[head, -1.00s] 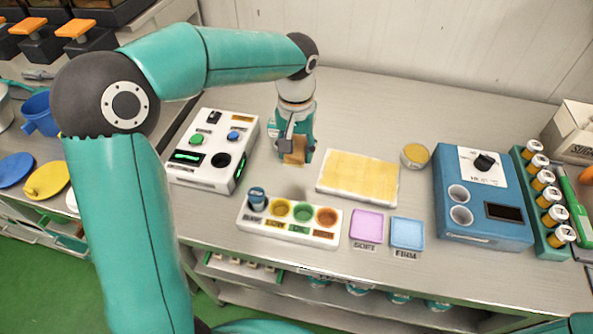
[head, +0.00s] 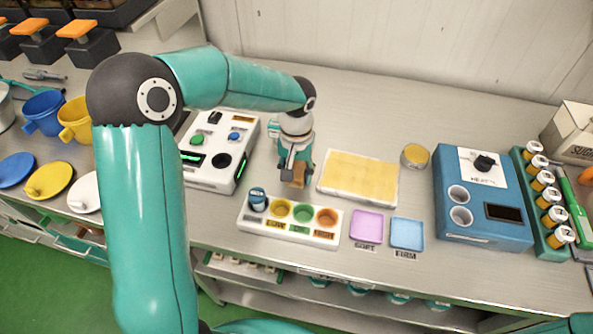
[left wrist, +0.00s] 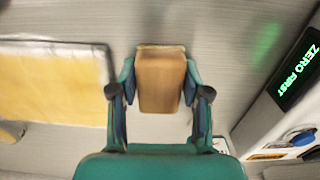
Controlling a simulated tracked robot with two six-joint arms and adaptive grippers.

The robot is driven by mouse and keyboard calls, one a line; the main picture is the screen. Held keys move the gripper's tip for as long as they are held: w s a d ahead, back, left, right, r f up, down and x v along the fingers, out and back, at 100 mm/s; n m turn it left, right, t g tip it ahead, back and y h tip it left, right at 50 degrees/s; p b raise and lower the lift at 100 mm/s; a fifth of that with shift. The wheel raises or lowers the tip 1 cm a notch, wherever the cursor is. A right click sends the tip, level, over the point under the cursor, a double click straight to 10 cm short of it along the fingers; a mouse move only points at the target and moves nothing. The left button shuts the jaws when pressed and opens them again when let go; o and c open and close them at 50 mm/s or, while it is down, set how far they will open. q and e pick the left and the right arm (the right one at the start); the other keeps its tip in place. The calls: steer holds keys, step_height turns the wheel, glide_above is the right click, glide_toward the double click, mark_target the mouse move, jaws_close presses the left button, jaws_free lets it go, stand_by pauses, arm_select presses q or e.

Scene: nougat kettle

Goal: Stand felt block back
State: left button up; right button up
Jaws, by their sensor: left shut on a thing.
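My left gripper (head: 294,176) is shut on the felt block (head: 298,179), a small brown block, above the bench between the white control box and the yellow slab. In the left wrist view the felt block (left wrist: 161,80) sits between the two fingers of my left gripper (left wrist: 160,92), one finger on each side. The head view shows only part of the block below the fingers. I cannot tell whether it touches the bench. My right gripper is not in view.
A white holder (head: 290,234) with coloured wells stands just in front of the gripper. The white control box (head: 222,150) is left, the yellow slab (head: 358,177) right. Purple (head: 367,227) and blue (head: 407,233) trays lie front right. The bench behind is clear.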

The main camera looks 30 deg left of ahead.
mark_target(296, 171)
arm_select(q)
steer(key=o, duration=1.1)
steer(key=shift+r, duration=0.1)
step_height(296, 171, up, 12)
steer(key=shift+r, duration=0.1)
steer(key=shift+s, duration=0.1)
